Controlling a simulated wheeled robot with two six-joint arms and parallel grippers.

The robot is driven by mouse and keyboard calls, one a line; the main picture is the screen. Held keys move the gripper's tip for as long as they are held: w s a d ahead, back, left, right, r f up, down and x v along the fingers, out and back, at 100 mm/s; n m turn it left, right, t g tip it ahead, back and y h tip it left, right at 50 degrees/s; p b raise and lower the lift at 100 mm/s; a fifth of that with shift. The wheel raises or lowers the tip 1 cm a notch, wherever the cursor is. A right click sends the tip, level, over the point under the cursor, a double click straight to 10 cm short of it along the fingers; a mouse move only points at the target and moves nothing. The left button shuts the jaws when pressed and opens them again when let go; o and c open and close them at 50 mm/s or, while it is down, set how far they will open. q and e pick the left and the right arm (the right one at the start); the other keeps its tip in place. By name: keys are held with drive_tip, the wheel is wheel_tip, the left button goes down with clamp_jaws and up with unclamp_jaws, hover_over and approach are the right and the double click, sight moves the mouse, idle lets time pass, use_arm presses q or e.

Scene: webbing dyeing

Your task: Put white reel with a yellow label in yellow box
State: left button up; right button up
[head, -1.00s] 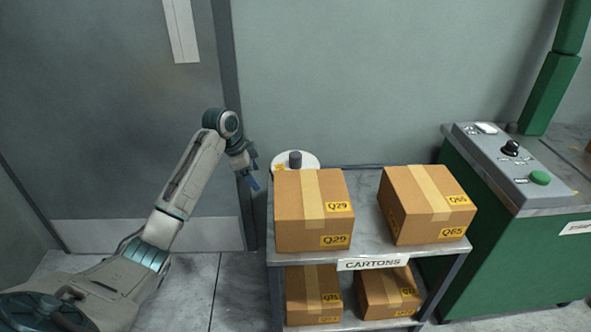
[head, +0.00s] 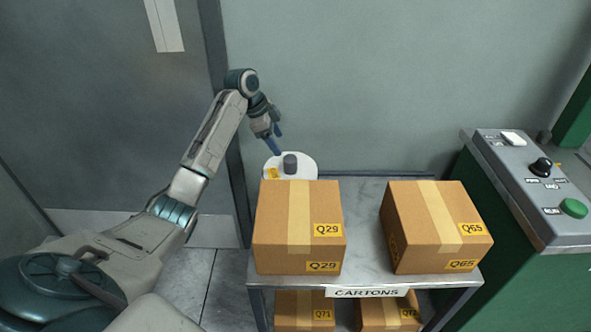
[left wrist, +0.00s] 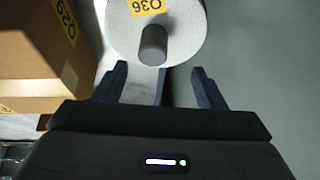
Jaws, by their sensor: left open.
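A white reel (head: 304,170) with a yellow label and a dark grey hub knob sits at the back left of the cart top, partly hidden behind a carton. In the left wrist view the reel (left wrist: 190,30) is at the top, its label reading Q36 upside down and its knob pointing toward my fingers. My left gripper (head: 276,146) is open and empty, just above and beside the reel in the head view. In the left wrist view its fingers (left wrist: 163,88) are spread, with the knob ahead of the gap between them. My right gripper is not in view. No yellow box shows.
A carton marked Q29 (head: 285,240) stands right in front of the reel. A carton marked Q65 (head: 425,235) stands to the right on the cart top (head: 362,235). More cartons sit on the lower shelf. A green machine with a control panel (head: 530,180) is at right.

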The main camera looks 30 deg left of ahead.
sight(288, 158)
use_arm(q)
drive_tip(key=x, duration=0.3)
drive_tip(key=shift+s+d+f, duration=0.15)
drive_tip(key=shift+d+f, duration=0.1)
drive_tip(key=shift+f, duration=0.4)
drive_tip(key=x, duration=0.2)
drive_tip(key=b+x, duration=0.1)
drive_tip(key=x, duration=0.2)
drive_tip(key=shift+d, duration=0.4)
drive_tip(key=shift+r, duration=0.15)
clamp_jaws()
